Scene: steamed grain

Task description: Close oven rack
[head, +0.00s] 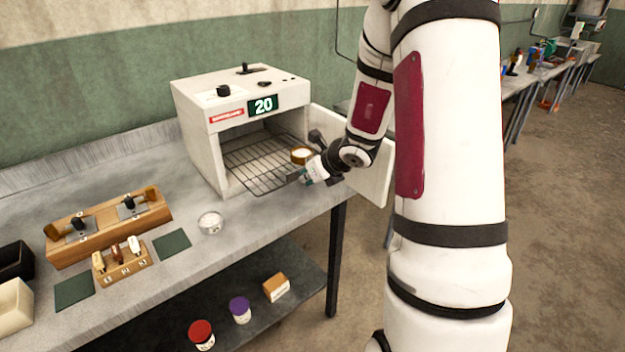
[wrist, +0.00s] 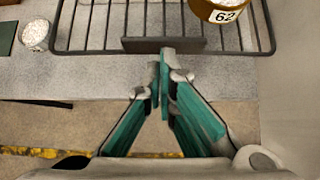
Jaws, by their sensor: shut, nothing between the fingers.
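The white oven (head: 205,130) stands on the bench with its door (head: 372,178) swung open to the right. Its black wire rack (head: 255,165) sticks out of the opening toward the bench's front edge. The rack also shows in the wrist view (wrist: 110,25), with a dark plate (wrist: 150,45) on its front edge. A brass-coloured container (head: 302,156) sits on the rack's right side; in the wrist view its label (wrist: 225,15) reads 62. My gripper (wrist: 160,75) is shut and empty, its fingertips at the plate on the rack's front. I cannot tell whether they touch it.
A clear dish of white grain (head: 210,222) stands on the bench left of the rack. A wooden stand (head: 110,228) and dark green mats (head: 172,243) lie further left. The open door is close on the right of my gripper.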

